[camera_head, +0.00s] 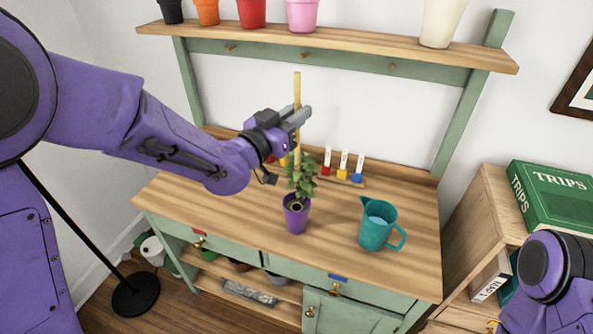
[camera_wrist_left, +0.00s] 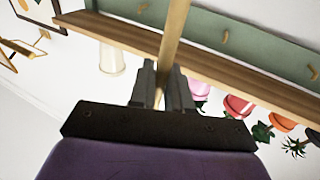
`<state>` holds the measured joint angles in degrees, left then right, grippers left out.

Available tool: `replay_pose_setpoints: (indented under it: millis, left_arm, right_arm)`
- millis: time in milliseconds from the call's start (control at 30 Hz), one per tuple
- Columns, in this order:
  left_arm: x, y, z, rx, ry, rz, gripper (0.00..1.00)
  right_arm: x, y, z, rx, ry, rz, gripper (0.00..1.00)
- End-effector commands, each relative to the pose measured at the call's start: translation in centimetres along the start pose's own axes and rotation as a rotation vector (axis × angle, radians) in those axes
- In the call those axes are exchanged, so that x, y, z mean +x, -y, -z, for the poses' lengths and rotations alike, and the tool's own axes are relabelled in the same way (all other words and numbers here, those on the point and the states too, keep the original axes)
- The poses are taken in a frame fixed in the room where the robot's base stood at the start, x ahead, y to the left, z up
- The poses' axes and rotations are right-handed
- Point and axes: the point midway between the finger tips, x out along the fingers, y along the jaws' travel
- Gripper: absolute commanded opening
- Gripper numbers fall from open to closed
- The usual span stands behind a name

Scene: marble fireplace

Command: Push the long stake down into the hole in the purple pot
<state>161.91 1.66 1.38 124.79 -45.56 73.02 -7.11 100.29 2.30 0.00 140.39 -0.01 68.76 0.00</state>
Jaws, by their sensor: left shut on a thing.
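The long wooden stake (camera_head: 297,91) stands about upright above the purple pot (camera_head: 296,218), which is on the bench top and holds a leafy green plant (camera_head: 301,180). My left gripper (camera_head: 300,118) is shut on the stake, with the stake's upper end sticking out above the fingers. In the left wrist view the stake (camera_wrist_left: 174,36) runs between the two dark fingers (camera_wrist_left: 161,88). The stake's lower end is hidden behind the leaves, so I cannot tell whether it is in the hole. My right arm shows at the lower right, but its gripper is out of view.
A teal jug (camera_head: 377,226) stands right of the pot on the wooden bench (camera_head: 240,222). Several small coloured labelled items (camera_head: 342,165) stand behind. A shelf (camera_head: 330,46) with pots runs above. A green book (camera_head: 555,195) lies at the right. The bench front is clear.

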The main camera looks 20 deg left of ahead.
Motion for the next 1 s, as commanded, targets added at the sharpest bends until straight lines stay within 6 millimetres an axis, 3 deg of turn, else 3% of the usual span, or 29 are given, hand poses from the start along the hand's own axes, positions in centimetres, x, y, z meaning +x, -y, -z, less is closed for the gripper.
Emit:
replay_pose_setpoints:
  millis: [200,400,567,733,1000]
  left_arm:
    - [-0.7,0.0,-5.2,-0.001,0.006,0.001,0.00]
    - [-1.1,0.0,-8.5,-0.001,0.003,0.001,0.00]
    - [-1.2,0.0,-9.9,0.000,0.002,0.000,0.00]
    - [-1.6,0.0,-12.7,0.000,0.003,0.000,0.00]
    - [-1.6,0.0,-13.1,0.001,0.002,-0.001,0.00]
  right_arm:
    - [0.0,0.0,0.0,0.000,0.000,0.000,0.42]
    - [0.0,0.0,0.0,0.000,0.000,0.000,0.42]
    - [0.0,0.0,0.0,0.000,0.000,0.000,0.42]
    - [-0.1,0.0,0.0,0.000,0.000,0.000,0.42]
    - [0.0,0.0,0.0,0.000,0.000,0.000,0.42]
